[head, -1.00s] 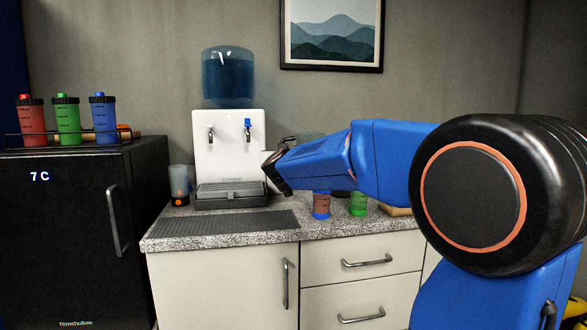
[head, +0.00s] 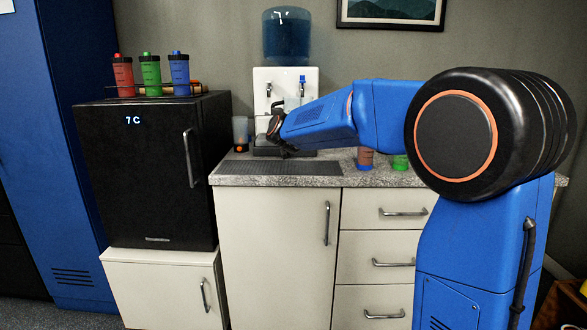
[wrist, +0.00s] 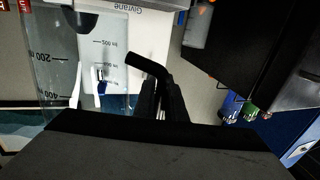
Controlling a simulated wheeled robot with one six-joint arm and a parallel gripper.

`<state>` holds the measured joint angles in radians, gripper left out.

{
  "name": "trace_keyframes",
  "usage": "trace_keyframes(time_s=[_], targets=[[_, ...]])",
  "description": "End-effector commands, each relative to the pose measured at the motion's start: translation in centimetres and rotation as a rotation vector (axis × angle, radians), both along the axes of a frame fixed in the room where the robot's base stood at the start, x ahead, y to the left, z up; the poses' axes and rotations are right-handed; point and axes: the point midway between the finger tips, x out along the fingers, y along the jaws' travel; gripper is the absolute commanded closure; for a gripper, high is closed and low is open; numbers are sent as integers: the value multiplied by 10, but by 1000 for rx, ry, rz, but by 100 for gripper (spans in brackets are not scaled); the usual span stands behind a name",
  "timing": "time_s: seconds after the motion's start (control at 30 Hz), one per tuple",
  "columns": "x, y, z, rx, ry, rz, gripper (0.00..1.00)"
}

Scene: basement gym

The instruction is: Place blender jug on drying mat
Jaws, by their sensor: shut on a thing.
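The blender jug (wrist: 58,85) is clear, with dark volume marks, and fills the left of the wrist view. In the head view, its clear body (head: 291,103) shows faintly just above my gripper (head: 272,130), partly hidden by my arm. In the wrist view, my gripper (wrist: 161,105) is shut on what looks like the jug's dark handle. The drying mat (head: 280,168) is a flat dark grey mat at the counter's left front. It looks bare. My gripper is above and behind it in the picture, in front of the water dispenser.
The white water dispenser (head: 262,90) stands behind my gripper. A black fridge (head: 150,165) with bottles on top is at left.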

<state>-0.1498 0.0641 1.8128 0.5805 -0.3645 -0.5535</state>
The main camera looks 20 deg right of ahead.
Motion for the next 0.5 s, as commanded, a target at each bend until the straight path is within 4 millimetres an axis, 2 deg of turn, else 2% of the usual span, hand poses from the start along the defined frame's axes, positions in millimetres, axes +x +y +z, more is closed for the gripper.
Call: trace_keyframes(time_s=[0.3,0.5], targets=[[1,2,-48,-2,1,4,100],[1,2,-62,-2,0,4,100]])
